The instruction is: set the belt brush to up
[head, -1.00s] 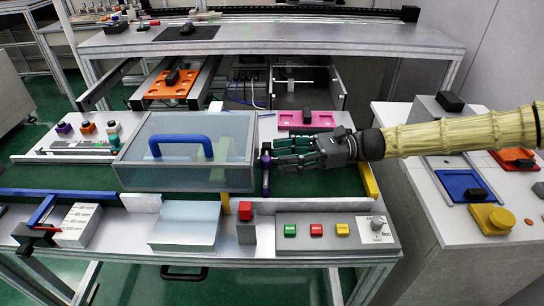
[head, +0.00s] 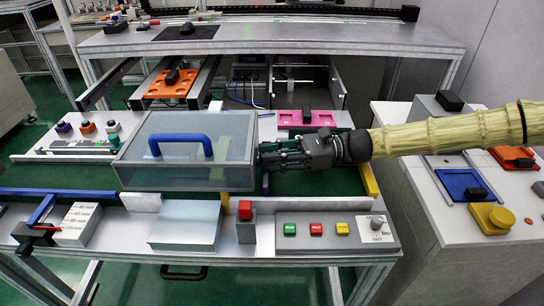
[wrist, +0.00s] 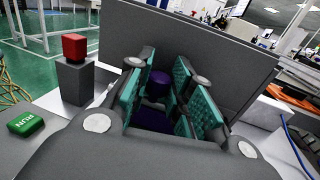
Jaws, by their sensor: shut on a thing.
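The belt brush is a purple part at the right end of the clear belt cover; its lower part (head: 266,184) shows below my gripper in the head view. Its round purple knob (wrist: 160,83) shows between the green finger pads in the wrist view. My gripper (head: 264,158) reaches in from the right over the belt and is shut on the knob. The fingers hide the top of the brush in the head view. The wrist view also shows my gripper (wrist: 163,95) with pads on both sides of the knob.
The clear cover (head: 185,172) with a blue handle stands just left of my fingertips. A red block on a grey post (head: 245,222) stands in front, beside the button panel (head: 330,246). A pink tray (head: 306,120) lies behind. The green belt is clear to the right of the brush, under my arm.

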